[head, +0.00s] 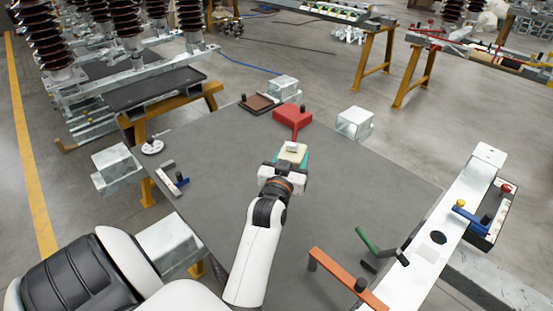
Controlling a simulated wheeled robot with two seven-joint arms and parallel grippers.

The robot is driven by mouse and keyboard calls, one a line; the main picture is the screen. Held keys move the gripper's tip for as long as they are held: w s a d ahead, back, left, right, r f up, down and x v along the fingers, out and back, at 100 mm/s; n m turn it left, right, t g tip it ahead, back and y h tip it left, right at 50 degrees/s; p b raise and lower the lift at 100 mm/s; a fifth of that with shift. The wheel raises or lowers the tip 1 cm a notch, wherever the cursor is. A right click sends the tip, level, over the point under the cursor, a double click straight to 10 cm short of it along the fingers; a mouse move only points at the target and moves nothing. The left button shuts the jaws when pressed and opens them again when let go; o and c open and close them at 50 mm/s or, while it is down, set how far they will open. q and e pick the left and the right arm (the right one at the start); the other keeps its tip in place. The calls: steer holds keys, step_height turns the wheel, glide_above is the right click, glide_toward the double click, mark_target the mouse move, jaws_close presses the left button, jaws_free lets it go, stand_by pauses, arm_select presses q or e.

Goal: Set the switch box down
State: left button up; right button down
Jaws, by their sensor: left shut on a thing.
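A small box with a pale beige top and teal sides, which looks like the switch box (292,152), is at the end of my left arm near the middle of the head view. My left gripper (288,164) is shut on it from the near side and hides its near part. I cannot tell whether the box touches the grey table top (225,180) or is held just above it. My right gripper is not in view.
A red box with a lever (292,114) stands just beyond the held box. An orange bar (345,278) and a green-handled part (368,242) are at the front right. The table left of my arm is mostly clear.

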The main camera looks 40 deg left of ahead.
arm_select(q)
steer(key=w+a+n+g+y+b, duration=0.1)
steer(key=w+a+n+y+b, duration=0.1)
steer(key=w+a, duration=0.35)
steer(key=w+a+n+g+y+b, duration=0.1)
steer(key=w+a+g+y, duration=0.1)
steer(key=a, duration=0.6)
steer(key=shift+w+a+f+b, duration=0.15)
steer(key=shift+f+b, duration=0.05)
steer(key=shift+f, duration=2.25)
steer(key=shift+w+a+f+b, duration=0.1)
steer(key=shift+f+b, duration=0.05)
steer(key=shift+f, duration=2.3)
steer(key=shift+f, duration=0.15)
steer(key=o, duration=1.3)
